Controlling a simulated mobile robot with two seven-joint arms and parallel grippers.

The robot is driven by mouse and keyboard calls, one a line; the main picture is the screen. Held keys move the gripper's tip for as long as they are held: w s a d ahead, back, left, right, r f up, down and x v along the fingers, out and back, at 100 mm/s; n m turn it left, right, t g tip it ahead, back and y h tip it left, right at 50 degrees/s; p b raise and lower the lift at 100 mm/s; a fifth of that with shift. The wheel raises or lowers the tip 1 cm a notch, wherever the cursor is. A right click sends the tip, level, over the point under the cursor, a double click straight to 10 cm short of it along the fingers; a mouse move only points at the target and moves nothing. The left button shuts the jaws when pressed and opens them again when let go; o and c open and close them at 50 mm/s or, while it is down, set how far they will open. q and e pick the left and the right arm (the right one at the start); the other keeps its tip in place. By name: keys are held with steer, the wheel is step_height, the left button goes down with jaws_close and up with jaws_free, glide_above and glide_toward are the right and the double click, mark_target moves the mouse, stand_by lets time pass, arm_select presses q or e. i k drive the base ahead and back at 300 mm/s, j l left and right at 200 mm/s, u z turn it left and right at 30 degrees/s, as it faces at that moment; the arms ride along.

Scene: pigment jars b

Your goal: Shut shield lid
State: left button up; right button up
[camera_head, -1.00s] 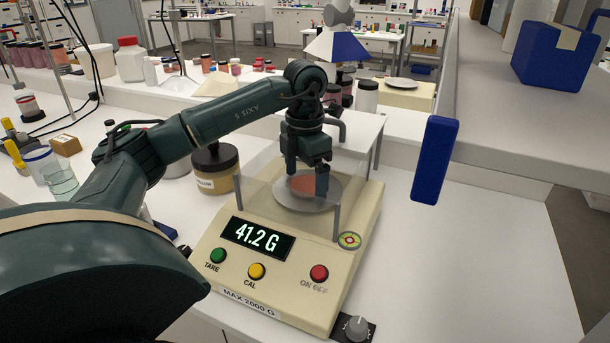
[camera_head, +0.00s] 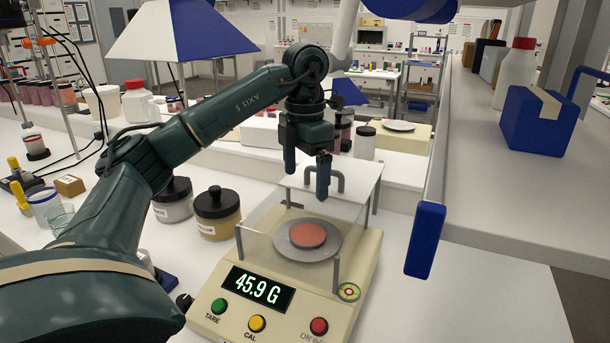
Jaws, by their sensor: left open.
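The cream balance (camera_head: 352,312) stands on the bench in front of me, reading 45.9 G on its display. Its draft shield has clear walls (camera_head: 264,240) and thin grey posts. The pale shield lid (camera_head: 359,178), with a grey arched handle (camera_head: 339,178), lies toward the back of the shield; the front part above the pan looks uncovered. The grey pan (camera_head: 328,247) holds a round orange-red mass (camera_head: 307,235). My left gripper (camera_head: 307,180) is open and empty, above the pan and close to the handle; contact cannot be told. My right gripper is not in view.
Jars with black lids (camera_head: 217,213) stand left of the balance. A blue block-shaped piece (camera_head: 425,240) hangs at right, near the raised shelf with a blue box (camera_head: 538,120). Bench to the right of the balance is clear.

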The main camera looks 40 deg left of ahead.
mark_target(353, 180)
steer(key=k, duration=1)
